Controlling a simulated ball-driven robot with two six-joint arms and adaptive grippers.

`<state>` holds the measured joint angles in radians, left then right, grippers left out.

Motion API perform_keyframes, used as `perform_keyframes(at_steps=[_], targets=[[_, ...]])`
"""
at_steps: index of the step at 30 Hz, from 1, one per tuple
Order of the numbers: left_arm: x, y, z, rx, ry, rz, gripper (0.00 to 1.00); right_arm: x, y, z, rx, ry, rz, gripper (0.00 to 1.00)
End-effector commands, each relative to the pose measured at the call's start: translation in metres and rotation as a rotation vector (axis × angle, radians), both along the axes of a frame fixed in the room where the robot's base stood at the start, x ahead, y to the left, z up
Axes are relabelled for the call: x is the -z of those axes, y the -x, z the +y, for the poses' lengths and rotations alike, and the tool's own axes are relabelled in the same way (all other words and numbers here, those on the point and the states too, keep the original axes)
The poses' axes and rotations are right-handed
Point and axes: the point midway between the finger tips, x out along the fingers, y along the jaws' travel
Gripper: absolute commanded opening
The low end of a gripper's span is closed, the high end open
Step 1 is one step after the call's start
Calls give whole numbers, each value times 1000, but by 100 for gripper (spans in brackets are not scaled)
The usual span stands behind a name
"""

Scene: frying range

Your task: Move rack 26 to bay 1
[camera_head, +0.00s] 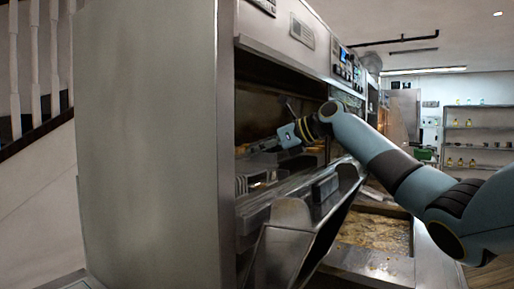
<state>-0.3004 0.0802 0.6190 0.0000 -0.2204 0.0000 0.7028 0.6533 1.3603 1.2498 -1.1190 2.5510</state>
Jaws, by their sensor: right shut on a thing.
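My right gripper (278,143) reaches from the right into the open bay of the steel frying range (150,130). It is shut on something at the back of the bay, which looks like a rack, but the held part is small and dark. A slatted metal rack (256,180) sits lower in the bay, to the left of and below the gripper. I cannot read any rack number or bay label. My left gripper is not in view.
The range's tall side panel hides the left part of the bay. Sloping steel and glass edges (290,205) run below my right arm. A pan of fried food (372,236) lies to the right. Shelves with bottles (478,140) stand far off.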

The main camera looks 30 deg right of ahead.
Motion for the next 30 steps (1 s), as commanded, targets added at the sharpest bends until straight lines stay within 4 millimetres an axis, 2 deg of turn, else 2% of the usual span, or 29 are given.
perform_keyframes(at_steps=[7,8,13,21,26,30], targets=[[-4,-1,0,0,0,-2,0,4,0,0,-1,-1,-2,0],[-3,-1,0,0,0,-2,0,5,0,0,-1,0,0,11],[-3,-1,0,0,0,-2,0,5,0,0,-1,0,0,33],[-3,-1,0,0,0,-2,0,4,0,0,0,0,-1,33],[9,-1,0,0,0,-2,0,-8,1,-1,0,2,-5,33],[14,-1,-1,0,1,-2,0,-17,28,-16,1,9,0,33]])
